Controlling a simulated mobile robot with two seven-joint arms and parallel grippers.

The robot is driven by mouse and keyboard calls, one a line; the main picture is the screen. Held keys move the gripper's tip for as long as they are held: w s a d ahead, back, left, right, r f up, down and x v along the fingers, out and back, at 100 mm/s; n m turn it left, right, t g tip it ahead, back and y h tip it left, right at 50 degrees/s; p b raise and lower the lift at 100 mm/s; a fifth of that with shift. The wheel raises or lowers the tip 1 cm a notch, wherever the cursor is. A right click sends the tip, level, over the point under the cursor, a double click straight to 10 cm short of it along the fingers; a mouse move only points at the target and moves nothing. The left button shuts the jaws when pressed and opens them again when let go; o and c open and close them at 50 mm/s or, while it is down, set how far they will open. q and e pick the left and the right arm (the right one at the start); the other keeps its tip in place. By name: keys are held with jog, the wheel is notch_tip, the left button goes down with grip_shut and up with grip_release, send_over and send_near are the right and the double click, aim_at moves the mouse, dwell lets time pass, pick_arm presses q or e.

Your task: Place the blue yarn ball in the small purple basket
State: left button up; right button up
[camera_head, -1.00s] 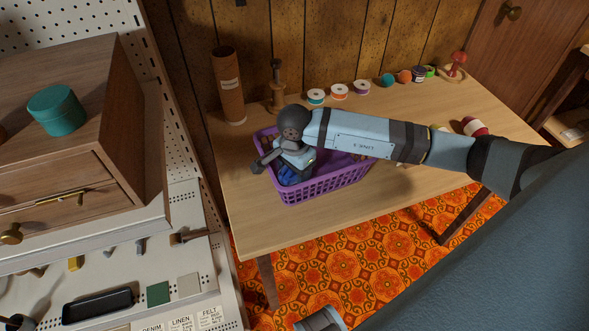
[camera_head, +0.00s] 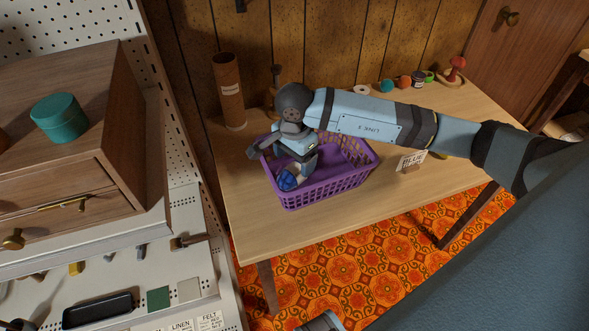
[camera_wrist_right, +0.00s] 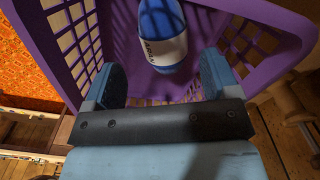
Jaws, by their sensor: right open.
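The purple basket (camera_head: 345,183) stands on the wooden table. The blue yarn ball (camera_head: 287,181), with a white label band, is inside the basket near its left end. It also shows in the right wrist view (camera_wrist_right: 161,30), just beyond my fingertips. My right gripper (camera_head: 283,168) reaches down into the left part of the basket. In the wrist view its two fingers (camera_wrist_right: 162,78) are spread with nothing between them. Whether the ball rests fully on the basket floor is hard to tell.
A brown cardboard tube (camera_head: 229,92) stands behind the basket. A small printed card (camera_head: 411,161) stands to its right. Several spools and a red pincushion (camera_head: 456,68) line the back edge. A wooden drawer cabinet (camera_head: 65,130) is at the left. The front of the table is clear.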

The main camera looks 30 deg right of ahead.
aim_at(295, 170)
notch_tip(295, 170, up, 5)
jog(key=shift+r, duration=0.15)
dwell(0.6)
